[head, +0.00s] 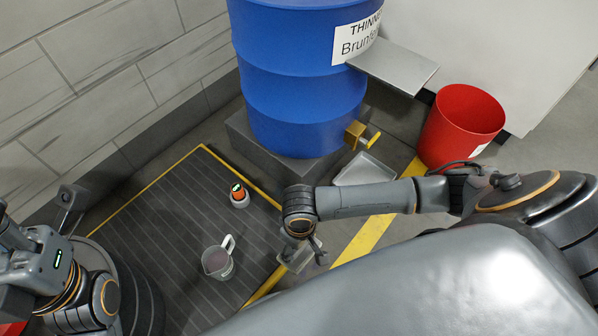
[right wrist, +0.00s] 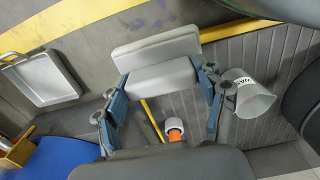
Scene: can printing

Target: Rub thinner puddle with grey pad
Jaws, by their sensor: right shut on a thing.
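My right gripper (head: 306,252) is shut on the grey pad (head: 295,260), low over the yellow-edged floor area. In the right wrist view the pad (right wrist: 157,78), a light grey block with a flat upper part, sits between the two blue-lined fingers (right wrist: 163,88). Past it, a darker, mottled patch (right wrist: 155,18) shows on the floor by the yellow line; I cannot tell whether it is the thinner puddle. No puddle stands out clearly in the head view. I cannot tell from the pictures whether the pad touches the floor. My left gripper (head: 66,200) is at the far left, its jaws unclear.
A red bin (head: 460,125) is right.

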